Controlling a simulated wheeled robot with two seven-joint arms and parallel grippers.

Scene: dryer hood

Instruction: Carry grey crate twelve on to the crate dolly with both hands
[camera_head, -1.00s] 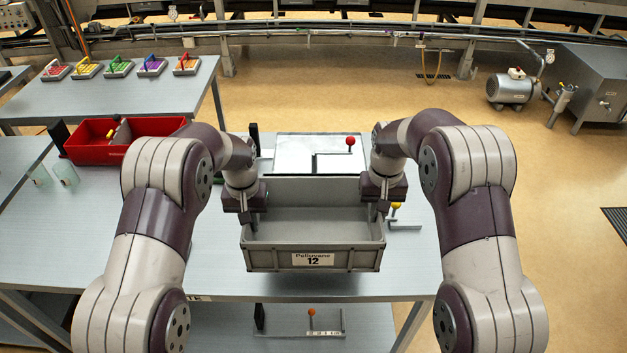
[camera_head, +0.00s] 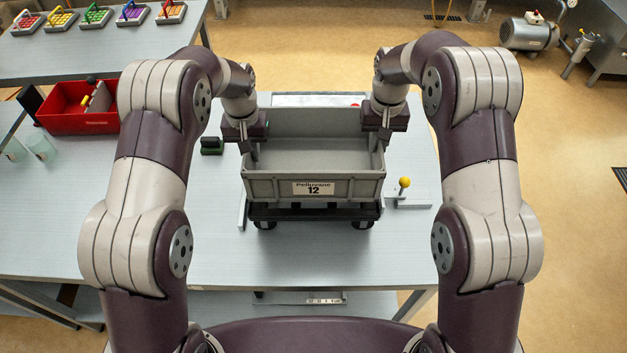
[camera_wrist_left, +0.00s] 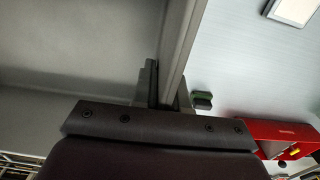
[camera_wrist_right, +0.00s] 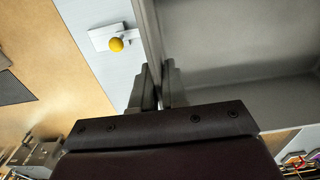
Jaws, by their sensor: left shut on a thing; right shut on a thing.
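Grey crate twelve (camera_head: 313,188), an open box with a "12" label on its front, is level between my arms over the table. My left gripper (camera_head: 254,151) is shut on its left wall, which also shows in the left wrist view (camera_wrist_left: 187,45). My right gripper (camera_head: 374,148) is shut on its right wall, which also shows in the right wrist view (camera_wrist_right: 152,35). The black crate dolly (camera_head: 313,213) shows directly below the crate, with wheels at both front corners. I cannot tell whether the crate touches it. The dolly's rear is hidden.
A yellow-knobbed bracket (camera_head: 404,187) stands right of the crate, close to the table's right edge. A dark green block (camera_head: 211,146) lies to the left, beyond it a red bin (camera_head: 75,122). The table (camera_head: 310,263) is clear in front of the dolly.

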